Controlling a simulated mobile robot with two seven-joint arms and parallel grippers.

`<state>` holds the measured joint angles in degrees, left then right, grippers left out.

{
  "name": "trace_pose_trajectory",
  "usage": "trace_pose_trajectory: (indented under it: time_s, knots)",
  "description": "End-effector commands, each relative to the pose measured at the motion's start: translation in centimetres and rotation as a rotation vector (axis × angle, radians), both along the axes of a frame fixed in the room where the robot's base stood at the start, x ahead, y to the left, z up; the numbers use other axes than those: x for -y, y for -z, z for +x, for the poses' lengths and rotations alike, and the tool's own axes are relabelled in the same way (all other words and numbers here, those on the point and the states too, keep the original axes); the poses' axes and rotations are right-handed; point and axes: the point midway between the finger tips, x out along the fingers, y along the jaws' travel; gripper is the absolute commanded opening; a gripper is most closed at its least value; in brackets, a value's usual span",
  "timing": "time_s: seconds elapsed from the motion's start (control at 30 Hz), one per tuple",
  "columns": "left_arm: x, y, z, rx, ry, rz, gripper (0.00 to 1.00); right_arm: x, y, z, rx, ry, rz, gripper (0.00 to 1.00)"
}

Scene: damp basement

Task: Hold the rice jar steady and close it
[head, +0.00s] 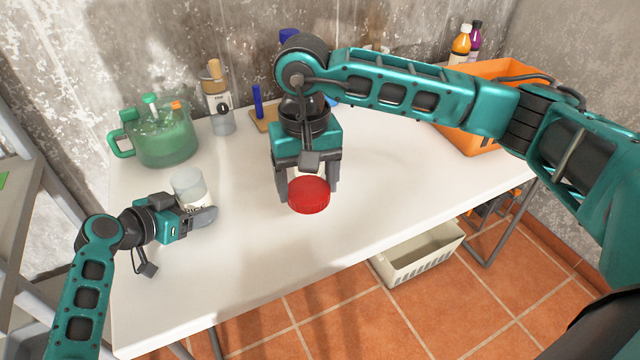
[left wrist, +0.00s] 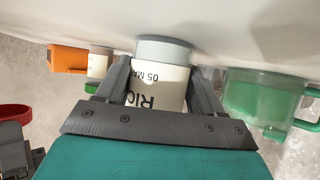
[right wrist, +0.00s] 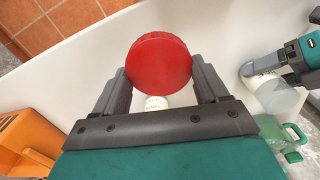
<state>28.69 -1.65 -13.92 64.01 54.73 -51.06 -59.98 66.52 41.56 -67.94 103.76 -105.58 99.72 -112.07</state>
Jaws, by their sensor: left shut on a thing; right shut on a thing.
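The rice jar (head: 188,182) stands upright on the white table at the left, clear above with a cream label reading "Rice" in part. My left gripper (head: 205,208) is shut around its side; the left wrist view shows the label (left wrist: 158,88) between the fingers. No lid is on the jar. The red lid (head: 309,195) is held between the fingers of my right gripper (head: 307,190), right of the jar and apart from it. The right wrist view shows the lid (right wrist: 160,62) at the fingertips. In the left wrist view the lid (left wrist: 14,112) is raised off the table.
A green jug (head: 165,138), a grinder (head: 217,102) and a blue-handled item (head: 257,103) stand at the back. A small pale container (right wrist: 155,103) shows beyond the lid. An orange crate (head: 490,140) is at right. The front tabletop is clear.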

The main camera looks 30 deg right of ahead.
Motion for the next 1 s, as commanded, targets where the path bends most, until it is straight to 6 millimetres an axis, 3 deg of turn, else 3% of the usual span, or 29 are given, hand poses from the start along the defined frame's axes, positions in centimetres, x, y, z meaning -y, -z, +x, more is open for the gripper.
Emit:
trace_pose_trajectory:
  time_s: [0.2,0.5,0.73,1.0]
  knots:
    - [0.0,0.0,0.0,0.0,0.0,0.0,0.35,-3.9,-0.1,5.3,0.001,0.437,0.001,0.45]
    - [0.0,0.0,0.0,-0.001,0.0,0.001,0.35,-9.4,-0.4,10.8,0.002,1.076,0.002,0.45]
    - [0.0,0.0,0.0,-0.001,0.0,0.001,0.35,-13.4,-1.0,13.5,0.002,1.563,0.0,0.45]
    - [0.0,0.0,0.0,-0.001,0.0,0.001,0.35,-16.6,-1.6,14.8,0.001,2.017,-0.001,0.45]
